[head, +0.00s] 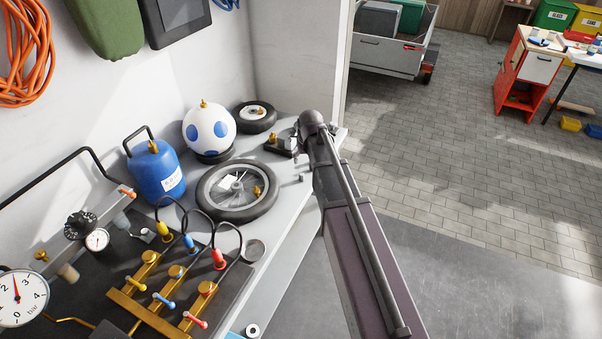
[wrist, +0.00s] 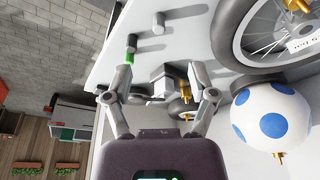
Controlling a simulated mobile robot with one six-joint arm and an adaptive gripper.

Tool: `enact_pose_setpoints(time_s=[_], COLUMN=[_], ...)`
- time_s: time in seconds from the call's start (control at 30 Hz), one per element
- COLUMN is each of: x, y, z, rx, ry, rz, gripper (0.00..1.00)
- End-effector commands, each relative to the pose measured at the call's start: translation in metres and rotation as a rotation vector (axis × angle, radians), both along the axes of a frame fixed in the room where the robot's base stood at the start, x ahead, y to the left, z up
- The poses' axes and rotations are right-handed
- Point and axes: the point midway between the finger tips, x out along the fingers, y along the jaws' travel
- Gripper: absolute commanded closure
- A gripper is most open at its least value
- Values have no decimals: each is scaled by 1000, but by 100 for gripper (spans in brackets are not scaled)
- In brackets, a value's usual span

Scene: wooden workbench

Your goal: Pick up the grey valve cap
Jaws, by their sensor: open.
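In the wrist view my gripper (wrist: 160,70) is open, with nothing held between its fingers. Beyond the fingertips, small cylinders stand near the bench edge: a light grey one (wrist: 158,22), a dark grey one (wrist: 131,45) and a green one (wrist: 129,58) close by the left fingertip. I cannot tell for sure which is the grey valve cap. A grey block-like item with a brass valve (wrist: 164,82) shows between the fingers, farther off. In the head view a small grey piece (head: 298,180) lies at the bench edge beside my arm; my fingers are hidden there.
A spoked wheel (head: 238,190), a blue-spotted white ball (head: 209,128), a small wheel (head: 256,117) and a blue canister (head: 156,170) crowd the bench. A brass manifold with hoses (head: 155,290) stands nearer. Open paved floor (head: 440,150) lies right of the bench.

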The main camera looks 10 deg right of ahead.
Motion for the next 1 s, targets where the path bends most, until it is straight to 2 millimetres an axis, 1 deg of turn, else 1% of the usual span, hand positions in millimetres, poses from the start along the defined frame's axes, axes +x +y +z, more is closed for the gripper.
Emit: enact_pose_setpoints(time_s=[0.03,0.1,0.57,0.77,1.0], x=[11,16,17,20,25], y=[0,0,1,1,2], z=[4,6,2,-9,-28], rx=[0,0,0,0,0], ry=[-10,-19,-21,-21,-20], rz=[2,4,5,6,6], gripper=[27,27,27,27,27])
